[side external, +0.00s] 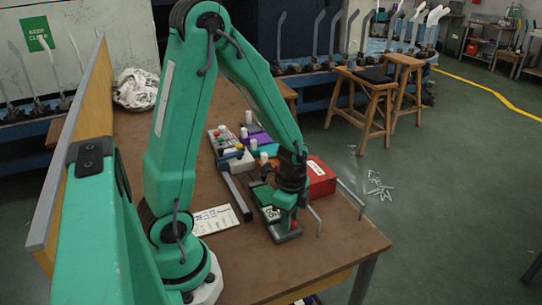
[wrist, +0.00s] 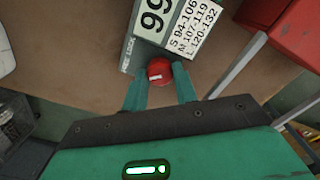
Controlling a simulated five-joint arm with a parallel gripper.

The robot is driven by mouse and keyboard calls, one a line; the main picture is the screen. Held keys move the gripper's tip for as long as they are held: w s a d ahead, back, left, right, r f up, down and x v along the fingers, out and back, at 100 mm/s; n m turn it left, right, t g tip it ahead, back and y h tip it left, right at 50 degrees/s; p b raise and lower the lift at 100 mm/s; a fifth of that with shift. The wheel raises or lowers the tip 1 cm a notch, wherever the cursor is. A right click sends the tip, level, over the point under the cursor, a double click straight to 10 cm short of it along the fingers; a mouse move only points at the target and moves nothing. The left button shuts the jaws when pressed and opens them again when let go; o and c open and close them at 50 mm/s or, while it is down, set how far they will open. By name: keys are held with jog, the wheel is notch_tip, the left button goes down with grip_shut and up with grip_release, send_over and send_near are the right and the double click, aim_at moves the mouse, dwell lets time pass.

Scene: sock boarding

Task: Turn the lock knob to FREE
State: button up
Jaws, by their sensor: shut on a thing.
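The red lock knob (wrist: 160,71) sits at the near end of a grey gauge unit, with a pale mark on its top. My gripper (wrist: 160,85) has one teal finger on each side of the knob and is shut on it. Small lettering beside the knob seems to read FREE and LOCK; which word the mark faces I cannot tell. The unit's label plate (wrist: 190,28) shows a large 99 and S, M, L size ranges.
A red box (side external: 321,178) stands right of my gripper, with grey metal rods (side external: 350,196) beside it. A dark bar (side external: 236,197) and a printed card (side external: 214,220) lie to the left. The brown table (side external: 345,245) is clear at front right.

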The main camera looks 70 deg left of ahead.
jog(key=shift+n, duration=1)
jog(key=o, duration=1)
jog(key=shift+c, duration=0.2)
jog(key=shift+w+a+m, duration=0.1)
jog(key=shift+m, duration=0.2)
